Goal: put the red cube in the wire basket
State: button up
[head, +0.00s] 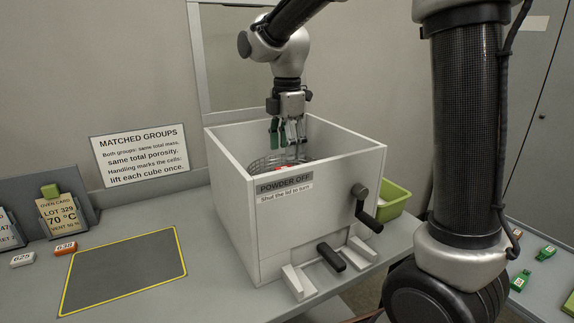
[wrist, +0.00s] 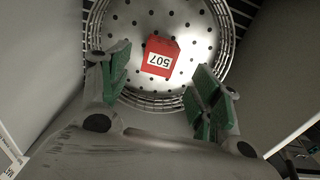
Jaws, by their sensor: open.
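The red cube (wrist: 160,57), labelled 507, lies on the perforated round floor of the wire basket (wrist: 152,101), inside the basket's mesh rim. In the head view the wire basket (head: 257,164) sits inside an open white box, and only a sliver of red shows behind the box's front wall. My gripper (wrist: 161,88) is open, its green pads spread apart with nothing between them. In the head view my gripper (head: 288,140) points down into the box, above the basket. The cube appears beyond the fingertips and apart from them.
The white box (head: 320,210) has tall walls around my gripper, with a crank (head: 366,210) and a black lever (head: 331,257) at its front. A green bin (head: 392,203) stands behind right. A yellow-edged dark mat (head: 125,270) lies empty at left, near tags 625 (head: 22,259) and 639 (head: 65,248).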

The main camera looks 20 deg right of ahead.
notch_tip(320, 180, up, 5)
jog(key=s+d+r+m+t, duration=0.2)
jog(key=s+d+m, duration=0.7)
jog(key=s, duration=0.2)
jog(key=s+d+f+m+t, duration=0.1)
jog(key=s+d+f+m, duration=0.1)
jog(key=s+m, duration=0.3)
jog(key=s+d+f+m+t, duration=0.1)
jog(key=s+d+f+m, duration=0.2)
jog(key=s+m, duration=0.3)
jog(key=shift+s+d+f, duration=0.25)
jog(key=shift+s+d, duration=0.3)
jog(key=shift+s, duration=0.45)
jog(key=shift+c, duration=0.3)
